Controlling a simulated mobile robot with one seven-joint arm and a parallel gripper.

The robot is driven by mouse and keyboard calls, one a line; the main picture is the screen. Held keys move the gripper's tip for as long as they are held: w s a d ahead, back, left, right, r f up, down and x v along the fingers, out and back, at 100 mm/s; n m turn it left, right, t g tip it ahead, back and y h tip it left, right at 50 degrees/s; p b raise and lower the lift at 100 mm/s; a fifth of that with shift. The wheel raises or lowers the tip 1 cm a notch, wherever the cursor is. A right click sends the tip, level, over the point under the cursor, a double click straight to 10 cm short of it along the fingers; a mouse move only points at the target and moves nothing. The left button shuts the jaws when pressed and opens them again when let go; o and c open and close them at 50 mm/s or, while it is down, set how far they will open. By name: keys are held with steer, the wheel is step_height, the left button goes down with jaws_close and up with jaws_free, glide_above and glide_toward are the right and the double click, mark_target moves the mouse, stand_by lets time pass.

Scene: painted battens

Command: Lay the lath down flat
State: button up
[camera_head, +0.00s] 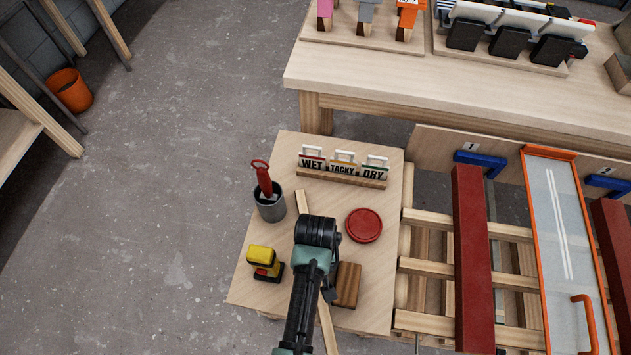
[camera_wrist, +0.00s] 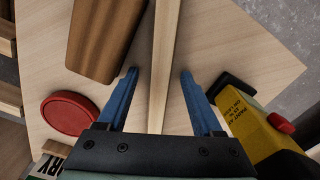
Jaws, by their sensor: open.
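The lath (camera_head: 327,328) is a thin pale wooden strip on the small wooden table (camera_head: 240,290). My arm hides its middle in the head view; both its ends show. In the wrist view the lath (camera_wrist: 164,50) runs lengthwise between my fingers. A narrow face and a shaded side face seem to show, as if it stands on edge, but I cannot be sure. My gripper (camera_wrist: 158,73) is open, with one blue finger on each side of the lath and a visible gap to each. Its fingertips are hidden in the head view.
Close by are a brown block (camera_head: 347,285), a red disc (camera_head: 363,225), a yellow-and-black tool (camera_head: 262,257) and a grey cup (camera_head: 270,208) holding a red-handled tool. A WET/TACKY/DRY sign stand (camera_head: 342,177) is at the back. A rack with red battens (camera_head: 472,260) stands right.

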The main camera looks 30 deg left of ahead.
steer(key=shift+c, duration=0.3)
jaws_close()
steer(key=shift+r, duration=0.15)
step_height(320, 180, up, 17)
steer(key=p, duration=0.8)
steer(key=w+d+r+m+p, duration=0.1)
steer(key=d+r+m, duration=0.1)
steer(key=d+m, duration=0.2)
steer(key=w+d+r+m, duration=0.2)
steer(key=d+r+m, duration=0.1)
steer(key=d, duration=0.4)
steer(key=shift+w+r+m+p, duration=0.2)
steer(key=shift+w+m+p, duration=0.1)
steer(key=shift+m+p, duration=0.1)
